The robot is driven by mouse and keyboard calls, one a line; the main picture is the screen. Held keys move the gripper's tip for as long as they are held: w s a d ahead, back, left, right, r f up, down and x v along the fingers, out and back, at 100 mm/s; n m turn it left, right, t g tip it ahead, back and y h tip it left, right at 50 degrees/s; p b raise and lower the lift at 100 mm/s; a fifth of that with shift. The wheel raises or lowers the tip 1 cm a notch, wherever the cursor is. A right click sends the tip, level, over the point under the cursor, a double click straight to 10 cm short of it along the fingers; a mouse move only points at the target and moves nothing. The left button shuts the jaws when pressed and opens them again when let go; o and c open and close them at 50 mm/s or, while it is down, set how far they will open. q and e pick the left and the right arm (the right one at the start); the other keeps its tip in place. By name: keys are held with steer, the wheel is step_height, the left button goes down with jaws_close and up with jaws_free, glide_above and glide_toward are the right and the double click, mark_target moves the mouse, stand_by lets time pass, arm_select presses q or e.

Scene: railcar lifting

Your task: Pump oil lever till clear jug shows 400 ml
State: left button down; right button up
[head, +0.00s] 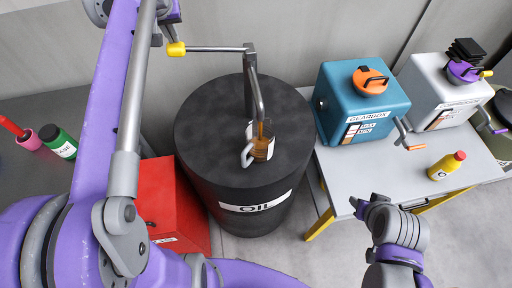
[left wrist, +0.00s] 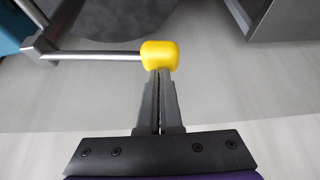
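The black oil drum (head: 205,120) stands in the middle with a white "OIL" label. A grey pump rises from its top, and its lever (head: 215,49) points left and ends in a yellow knob (head: 176,49). The clear jug (head: 250,157) stands on the drum under the spout. Brown oil (head: 263,140) shows at the spout mouth and in the jug; its level marks are too small to read. My right gripper (head: 358,205) is by the table's front edge, apart from everything, its opening unclear.
A grey table (head: 400,170) at right holds a blue gearbox (head: 362,105), a white box (head: 430,85) and a yellow bottle (head: 446,166). A red box (head: 172,195) stands left of the drum. Floor is clear at lower right.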

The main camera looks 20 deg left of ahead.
mark_target(175, 47)
arm_select(q)
steer(key=shift+f+b, duration=1.5)
steer(key=shift+f, duration=2.2)
arm_select(e)
steer(key=shift+s+f, duration=1.15)
steer(key=shift+f, duration=1.2)
arm_select(q)
steer(key=shift+r+p, duration=1)
steer(key=shift+r, duration=0.7)
step_height(175, 47, up, 4)
steer(key=shift+w+r+p, duration=0.1)
steer(key=shift+p, duration=0.95)
steer(key=shift+r, duration=0.3)
steer(key=shift+w+r, duration=0.1)
steer(key=shift+r, duration=0.5)
steer(key=shift+s+r, duration=0.25)
steer(key=shift+s, duration=0.05)
arm_select(e)
steer(key=w+r, duration=0.3)
steer(key=r, duration=0.3)
steer(key=shift+r, duration=0.15)
arm_select(q)
steer(key=shift+w, duration=0.15)
arm_select(e)
steer(key=shift+w, duration=0.2)
arm_select(q)
steer(key=shift+f, duration=0.1)
arm_select(e)
steer(key=shift+s, duration=0.1)
